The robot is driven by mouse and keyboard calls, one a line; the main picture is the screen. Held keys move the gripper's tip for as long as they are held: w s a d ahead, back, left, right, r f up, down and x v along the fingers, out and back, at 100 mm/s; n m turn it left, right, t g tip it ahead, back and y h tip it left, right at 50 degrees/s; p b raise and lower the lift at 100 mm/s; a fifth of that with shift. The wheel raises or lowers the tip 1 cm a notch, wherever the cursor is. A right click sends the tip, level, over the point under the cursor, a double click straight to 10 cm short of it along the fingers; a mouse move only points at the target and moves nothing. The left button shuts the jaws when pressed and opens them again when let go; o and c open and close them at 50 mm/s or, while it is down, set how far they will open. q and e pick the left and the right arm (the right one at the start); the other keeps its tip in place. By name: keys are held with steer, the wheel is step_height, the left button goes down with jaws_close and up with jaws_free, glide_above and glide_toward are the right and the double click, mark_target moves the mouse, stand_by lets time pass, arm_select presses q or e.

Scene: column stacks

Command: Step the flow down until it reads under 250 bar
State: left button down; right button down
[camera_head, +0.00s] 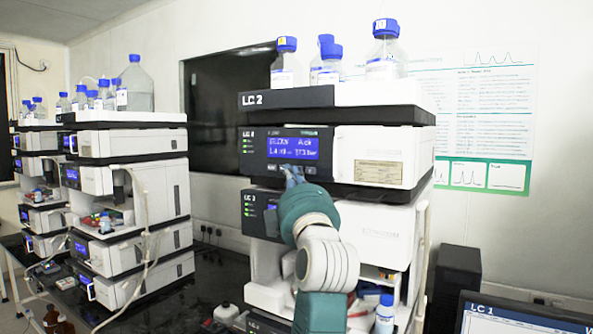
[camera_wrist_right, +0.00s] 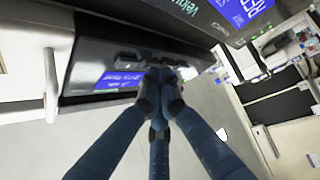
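The LC 2 stack stands in the middle of the head view. Its pump module has a dark front panel with a blue lit display (camera_head: 293,148). The display's lower line seems to end in about 273 bar, but the digits are blurred. Small buttons (camera_head: 272,167) sit under the display. My right gripper (camera_head: 291,173) is at this panel just below the display, and its fingers cover part of the button row. In the wrist view the right gripper's fingertips (camera_wrist_right: 159,88) are together with nothing between them, in front of a dark panel; I cannot tell whether they touch a button. My left gripper is not in view.
Bottles with blue caps (camera_head: 384,50) stand on top of the LC 2 stack. Another instrument stack (camera_head: 130,185) with tubing stands to the left. A monitor (camera_head: 520,318) marked LC 1 is at the lower right. A dark box (camera_head: 457,285) stands behind it.

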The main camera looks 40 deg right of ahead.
steer(key=shift+d, duration=0.15)
stand_by(0.5)
steer(key=shift+s+a, duration=0.3)
steer(key=shift+a, duration=0.45)
steer(key=shift+s+a+p, duration=0.2)
steer(key=shift+s+a, duration=0.1)
steer(key=shift+a, duration=0.45)
steer(key=shift+s+a+p, duration=0.2)
steer(key=shift+s+a, duration=0.15)
steer(key=shift+a, duration=0.45)
steer(key=shift+s+a+p, duration=0.2)
steer(key=shift+s+a, duration=0.1)
steer(key=shift+a, duration=0.45)
